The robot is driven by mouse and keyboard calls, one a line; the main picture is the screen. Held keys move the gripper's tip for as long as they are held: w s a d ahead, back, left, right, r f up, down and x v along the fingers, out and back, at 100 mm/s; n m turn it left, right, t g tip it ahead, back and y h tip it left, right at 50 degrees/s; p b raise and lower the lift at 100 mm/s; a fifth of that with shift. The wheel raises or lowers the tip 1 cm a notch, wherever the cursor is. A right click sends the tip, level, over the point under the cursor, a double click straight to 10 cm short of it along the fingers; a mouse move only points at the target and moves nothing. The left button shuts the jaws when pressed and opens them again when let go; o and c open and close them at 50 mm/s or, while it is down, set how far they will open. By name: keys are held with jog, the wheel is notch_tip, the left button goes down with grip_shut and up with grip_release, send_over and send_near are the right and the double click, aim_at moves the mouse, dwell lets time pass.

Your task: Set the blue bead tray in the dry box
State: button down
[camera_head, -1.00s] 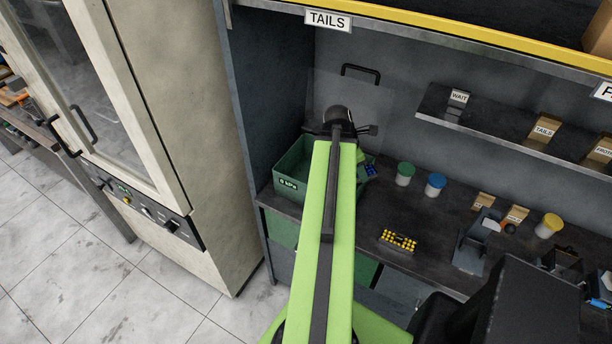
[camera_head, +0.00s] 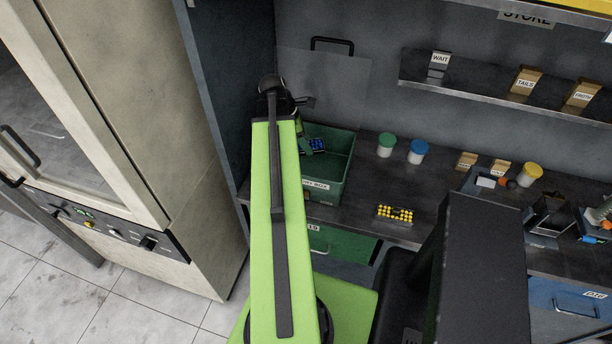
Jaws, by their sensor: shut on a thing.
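The dry box (camera_head: 330,190) is an open green box with a white label on its front, standing at the left end of the dark bench. The blue bead tray (camera_head: 318,144) shows small and dark blue over the box's open top, near its back left part. My gripper (camera_head: 307,146) is mostly hidden behind my green arm. A small part of it shows beside the tray, and it is shut on the tray. I cannot tell whether the tray touches the box floor.
A clear panel with a black handle (camera_head: 332,46) stands behind the box. A green-lidded jar (camera_head: 386,145), a blue-lidded jar (camera_head: 418,151) and a yellow bead tray (camera_head: 395,214) are to its right. A dark cabinet wall (camera_head: 222,90) closes the left side.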

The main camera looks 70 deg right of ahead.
aim_at(311, 171)
jog(key=shift+f+m, duration=0.3)
jog(key=shift+f, duration=0.05)
notch_tip(311, 171, down, 10)
jog(key=b, duration=1)
jog(key=shift+r, duration=0.15)
jog(key=c, duration=0.7)
grip_release()
